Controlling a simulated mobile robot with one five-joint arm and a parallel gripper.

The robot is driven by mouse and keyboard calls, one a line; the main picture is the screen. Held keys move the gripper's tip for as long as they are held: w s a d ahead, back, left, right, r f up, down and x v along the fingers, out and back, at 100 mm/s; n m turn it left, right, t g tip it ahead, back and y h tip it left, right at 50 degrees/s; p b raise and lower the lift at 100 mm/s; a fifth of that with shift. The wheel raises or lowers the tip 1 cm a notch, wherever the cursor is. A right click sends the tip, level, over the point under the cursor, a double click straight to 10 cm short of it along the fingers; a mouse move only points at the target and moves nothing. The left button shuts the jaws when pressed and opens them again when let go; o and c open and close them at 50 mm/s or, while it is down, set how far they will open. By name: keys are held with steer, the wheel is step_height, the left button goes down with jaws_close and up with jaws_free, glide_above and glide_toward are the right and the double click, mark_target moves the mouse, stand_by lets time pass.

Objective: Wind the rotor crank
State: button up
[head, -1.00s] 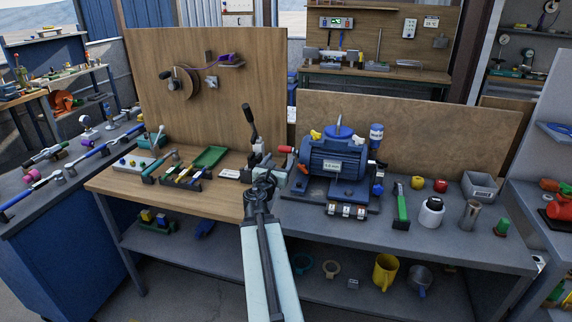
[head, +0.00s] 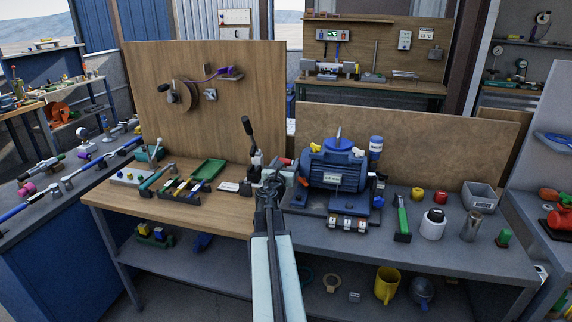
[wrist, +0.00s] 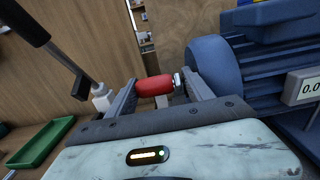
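The blue motor (head: 336,172) stands on the grey bench and fills the right of the wrist view (wrist: 265,65). Its crank has a red handle (wrist: 154,86) sticking out on the left, with a metal nut at its right end. In the head view the red handle (head: 286,161) is partly hidden by my gripper (head: 277,178). In the wrist view my gripper (wrist: 160,82) has its fingers well apart, with the handle lying crosswise between the fingertips. I cannot tell whether either finger touches it. The crank arm is mostly hidden.
A black-handled lever (head: 249,138) rises just left of my gripper, close to the left finger in the wrist view. A green tray (head: 208,170) and tools lie on the wooden bench at left.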

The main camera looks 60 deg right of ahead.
steer(key=c, duration=0.8)
steer(key=shift+f+b, duration=0.4)
steer(key=shift+b, duration=0.3)
steer(key=f+h+b, duration=0.1)
steer(key=b, duration=0.2)
steer(key=shift+s+a, duration=0.15)
steer(key=h+b, duration=0.1)
steer(key=t+h+b, duration=0.1)
steer(key=b, duration=0.1)
steer(key=shift+a+r, duration=0.2)
steer(key=o, duration=1.1)
